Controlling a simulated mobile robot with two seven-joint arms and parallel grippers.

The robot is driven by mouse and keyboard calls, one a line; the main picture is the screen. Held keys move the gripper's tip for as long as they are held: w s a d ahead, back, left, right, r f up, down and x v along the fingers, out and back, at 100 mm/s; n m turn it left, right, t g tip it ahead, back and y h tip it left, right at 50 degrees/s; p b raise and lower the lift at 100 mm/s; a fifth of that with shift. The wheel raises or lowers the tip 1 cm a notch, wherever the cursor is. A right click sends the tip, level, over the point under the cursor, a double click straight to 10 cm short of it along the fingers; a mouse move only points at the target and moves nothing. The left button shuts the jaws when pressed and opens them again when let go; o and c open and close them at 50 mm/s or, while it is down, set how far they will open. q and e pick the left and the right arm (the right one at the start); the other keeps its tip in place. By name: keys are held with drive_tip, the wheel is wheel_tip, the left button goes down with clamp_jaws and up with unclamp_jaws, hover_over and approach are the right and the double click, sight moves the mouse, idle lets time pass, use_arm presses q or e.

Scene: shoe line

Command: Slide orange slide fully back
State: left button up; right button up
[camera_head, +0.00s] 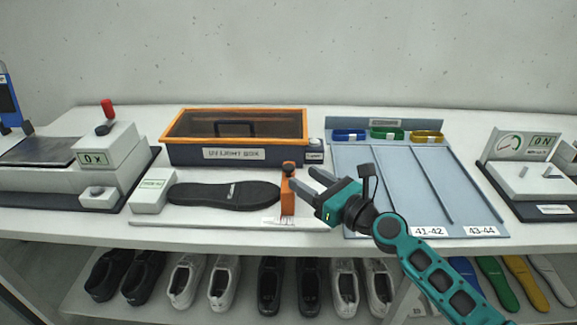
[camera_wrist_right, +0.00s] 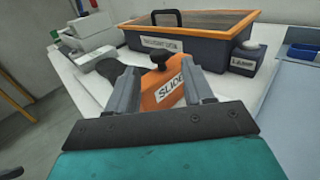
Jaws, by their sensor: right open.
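The orange slide (camera_head: 288,198) is an upright orange block with a dark knob on top. It stands at the right end of a pale measuring base (camera_head: 255,223), just right of a black shoe sole (camera_head: 222,194). My right gripper (camera_head: 307,181) is open, close to the right of the slide, fingers pointing left towards it. In the right wrist view the slide (camera_wrist_right: 176,82), with its label, shows between the open fingers (camera_wrist_right: 160,88); I cannot tell whether they touch it. My left gripper is not in view.
A UV light box (camera_head: 236,153) with an orange rim stands behind the sole. A white block (camera_head: 153,192) sits at the sole's left end. A blue sorting board (camera_head: 400,185) lies under and right of my right arm. Shoes stand on the shelf below.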

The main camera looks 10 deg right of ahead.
sight(289, 166)
drive_tip(key=x, duration=0.6)
drive_tip(key=shift+w+a, duration=0.15)
drive_tip(key=shift+w, duration=0.1)
drive_tip(key=shift+c, duration=0.4)
clamp_jaws()
